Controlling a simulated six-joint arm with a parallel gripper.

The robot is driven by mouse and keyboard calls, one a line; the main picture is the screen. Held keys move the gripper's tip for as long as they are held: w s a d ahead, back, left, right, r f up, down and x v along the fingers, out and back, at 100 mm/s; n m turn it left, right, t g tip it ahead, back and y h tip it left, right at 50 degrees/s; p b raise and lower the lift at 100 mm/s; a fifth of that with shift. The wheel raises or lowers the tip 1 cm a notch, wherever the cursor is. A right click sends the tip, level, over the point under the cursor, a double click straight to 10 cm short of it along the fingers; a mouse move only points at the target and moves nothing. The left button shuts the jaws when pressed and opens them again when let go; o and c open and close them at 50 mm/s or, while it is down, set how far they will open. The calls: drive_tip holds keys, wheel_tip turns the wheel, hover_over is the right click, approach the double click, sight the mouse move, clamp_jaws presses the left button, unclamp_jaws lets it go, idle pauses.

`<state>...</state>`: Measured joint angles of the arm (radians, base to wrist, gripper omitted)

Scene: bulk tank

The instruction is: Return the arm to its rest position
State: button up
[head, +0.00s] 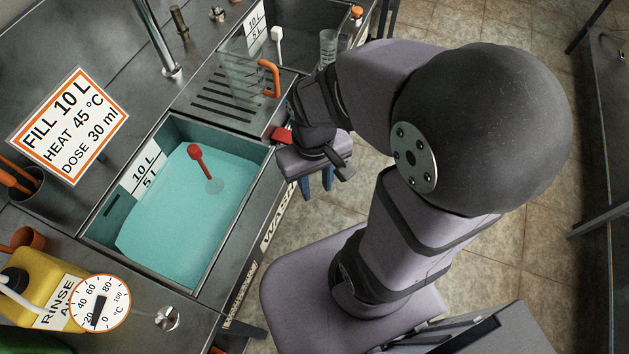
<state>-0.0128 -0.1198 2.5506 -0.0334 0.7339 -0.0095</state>
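My arm reaches in from the right side of the head view and bends over at a large dark joint. My gripper (316,190) hangs over the floor, just right of the tank's right edge. Its two blue fingers point down with a gap between them, and nothing shows in that gap. The gripper is apart from the liquid and the probe.
A clear jug (243,75) with an orange handle stands on the slotted drainer behind the tank. A red piece (282,134) is close to my wrist. A yellow rinse container (35,285) and a dial (100,302) are at lower left. Tiled floor (345,205) is open below the gripper.

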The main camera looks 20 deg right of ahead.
drive_tip(key=shift+w+a+m, duration=0.15)
drive_tip(key=shift+m, duration=0.15)
drive_tip(key=shift+r, duration=0.15)
wheel_tip(320, 180, up, 3)
drive_tip(key=p, duration=0.3)
idle(0.9)
